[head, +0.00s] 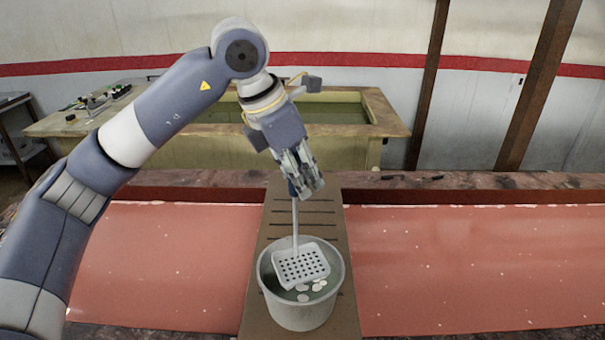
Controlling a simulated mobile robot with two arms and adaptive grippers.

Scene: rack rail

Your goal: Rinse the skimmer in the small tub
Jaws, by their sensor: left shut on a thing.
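The skimmer (301,265) has a pale square head with several rows of holes and a thin upright shaft. My left gripper (306,190) is shut on the top of its handle, above the tub. The small tub (301,316) is a round whitish bucket holding greenish water with several pale round pieces in it. The skimmer's head is tilted inside the tub's rim; I cannot tell how far it dips into the water. My right gripper is not in view.
The tub stands on a brown slotted board (322,213) lying across a long trough with a reddish surface (160,265). Behind is a larger water-filled tank (300,148) with small items on its left ledge. Dark posts (535,90) stand at the right.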

